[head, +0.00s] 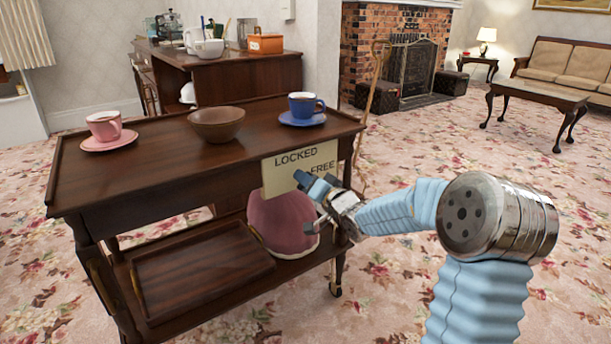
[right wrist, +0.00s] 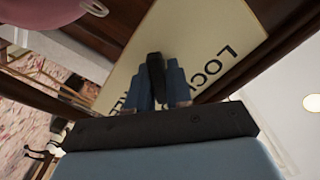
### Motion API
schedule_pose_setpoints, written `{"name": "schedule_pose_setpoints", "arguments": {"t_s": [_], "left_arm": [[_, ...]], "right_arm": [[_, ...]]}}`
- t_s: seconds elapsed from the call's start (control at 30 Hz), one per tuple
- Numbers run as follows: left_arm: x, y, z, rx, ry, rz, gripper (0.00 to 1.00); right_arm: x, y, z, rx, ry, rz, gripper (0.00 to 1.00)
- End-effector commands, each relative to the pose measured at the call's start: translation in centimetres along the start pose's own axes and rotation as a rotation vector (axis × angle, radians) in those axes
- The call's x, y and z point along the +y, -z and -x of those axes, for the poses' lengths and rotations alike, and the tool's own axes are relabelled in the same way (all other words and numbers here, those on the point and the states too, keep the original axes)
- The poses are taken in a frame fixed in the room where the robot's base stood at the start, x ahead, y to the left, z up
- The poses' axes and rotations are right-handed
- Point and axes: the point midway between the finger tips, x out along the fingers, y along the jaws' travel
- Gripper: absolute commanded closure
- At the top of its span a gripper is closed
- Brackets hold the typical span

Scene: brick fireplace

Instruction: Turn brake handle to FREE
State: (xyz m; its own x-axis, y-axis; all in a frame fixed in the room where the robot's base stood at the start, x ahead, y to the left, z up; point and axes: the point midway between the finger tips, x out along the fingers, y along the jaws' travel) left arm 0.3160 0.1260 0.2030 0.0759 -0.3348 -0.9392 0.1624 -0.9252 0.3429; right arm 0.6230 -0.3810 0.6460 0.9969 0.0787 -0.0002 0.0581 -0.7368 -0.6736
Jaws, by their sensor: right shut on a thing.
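The cream plate (head: 280,180) with the words LOCKED and FREE is on the end of the dark wooden trolley (head: 130,185), below its top. LOCKED stands at the upper left and FREE lower right. My right gripper (head: 312,184) is in front of the plate and covers part of it. In the right wrist view, the dark brake handle (right wrist: 155,72) is between the blue fingers of my right gripper (right wrist: 158,88), which are shut on it. The gripper hides most of the handle in the head view, so I cannot tell which word it points to. My left gripper is out of view.
A pink cup (head: 104,125), a brown bowl (head: 217,124) and a blue cup (head: 305,105) stand on the trolley top. A pink domed thing (head: 283,222) and a tray (head: 203,266) are on the lower shelf. A walking stick (head: 372,90) stands behind.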

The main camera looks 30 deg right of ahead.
Motion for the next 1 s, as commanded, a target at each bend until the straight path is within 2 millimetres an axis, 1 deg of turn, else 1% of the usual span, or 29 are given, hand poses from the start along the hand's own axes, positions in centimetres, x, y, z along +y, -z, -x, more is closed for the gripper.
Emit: {"name": "schedule_pose_setpoints", "arguments": {"t_s": [0.03,0.6,0.8,1.0], "left_arm": [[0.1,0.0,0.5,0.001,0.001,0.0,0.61],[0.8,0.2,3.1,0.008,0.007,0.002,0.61],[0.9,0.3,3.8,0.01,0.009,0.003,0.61],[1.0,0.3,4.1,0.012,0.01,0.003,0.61]], "right_arm": [[0.0,0.2,0.0,0.0,-0.003,-0.045,1.0],[0.3,0.1,0.0,0.0,-0.003,-0.559,1.0],[0.3,0.1,0.1,0.002,-0.002,-0.682,1.0],[0.4,-0.1,0.0,0.001,-0.002,-0.76,1.0]]}}
